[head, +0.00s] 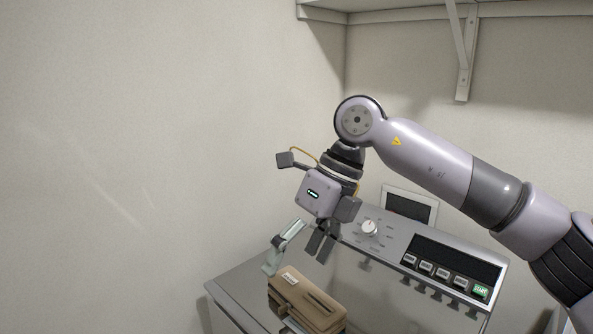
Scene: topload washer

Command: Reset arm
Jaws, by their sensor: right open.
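My right arm reaches in from the right side of the head view. Its gripper (297,246) hangs low, pointing down over the back left of the topload washer (238,284). The jaws are apart, with a pale finger on the left and dark fingers on the right. I see nothing held between them. My left gripper is not in the head view.
The washer's control panel (425,255), with a knob (369,227) and several buttons, stands just right of the gripper. A tan-brown object (306,297) lies below the gripper. A shelf (420,12) with a bracket (465,55) is above. Bare wall fills the left.

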